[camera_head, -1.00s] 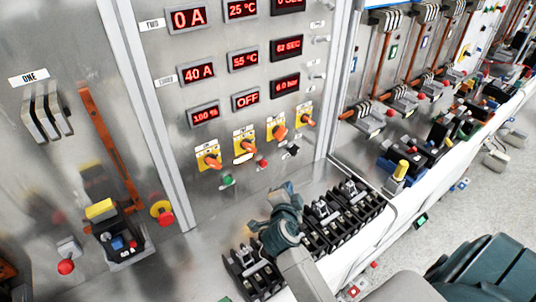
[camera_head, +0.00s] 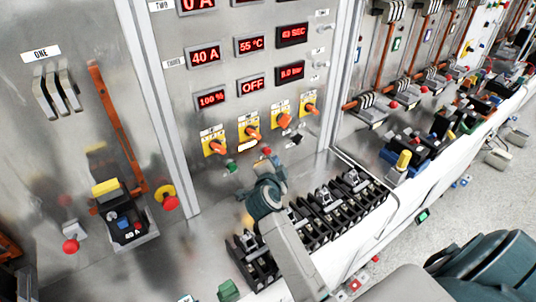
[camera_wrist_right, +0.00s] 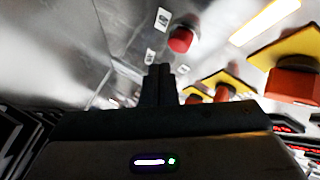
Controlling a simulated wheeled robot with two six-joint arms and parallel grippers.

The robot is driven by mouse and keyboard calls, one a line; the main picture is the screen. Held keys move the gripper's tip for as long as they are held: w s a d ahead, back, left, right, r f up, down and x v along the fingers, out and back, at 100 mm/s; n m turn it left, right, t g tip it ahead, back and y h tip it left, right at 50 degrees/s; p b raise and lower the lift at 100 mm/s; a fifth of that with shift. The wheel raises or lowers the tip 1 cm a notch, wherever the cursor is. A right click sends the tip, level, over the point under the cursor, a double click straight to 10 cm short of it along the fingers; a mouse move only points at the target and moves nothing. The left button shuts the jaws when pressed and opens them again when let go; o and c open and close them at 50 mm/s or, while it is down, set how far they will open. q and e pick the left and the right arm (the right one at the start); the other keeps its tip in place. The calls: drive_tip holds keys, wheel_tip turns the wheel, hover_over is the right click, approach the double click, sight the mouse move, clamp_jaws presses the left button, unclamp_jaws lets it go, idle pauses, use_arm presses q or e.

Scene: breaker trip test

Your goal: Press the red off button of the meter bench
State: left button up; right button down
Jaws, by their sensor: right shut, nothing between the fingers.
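The meter bench is the grey panel (camera_head: 215,130) with red-lit displays and orange knobs on yellow plates. Its small red button (camera_head: 266,151) sits low on the panel, right of a green button (camera_head: 231,166). A red button also shows large in the right wrist view (camera_wrist_right: 181,40), above and right of my fingertips. My right gripper (camera_head: 268,172) is just below the red button in the head view. Its fingers (camera_wrist_right: 159,72) are shut and empty, with a visible gap to the button. My left gripper is not in view.
A row of black breakers (camera_head: 318,212) stands on the bench top beneath and right of my right arm. A black selector knob (camera_head: 296,140) is right of the red button. A red mushroom button (camera_head: 170,202) is on the left panel.

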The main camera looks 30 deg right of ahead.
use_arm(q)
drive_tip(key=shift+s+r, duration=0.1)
use_arm(e)
drive_tip(key=shift+w, duration=0.45)
use_arm(q)
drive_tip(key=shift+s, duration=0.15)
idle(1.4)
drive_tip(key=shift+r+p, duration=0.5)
drive_tip(key=shift+p, duration=0.05)
use_arm(e)
drive_tip(key=shift+w, duration=0.4)
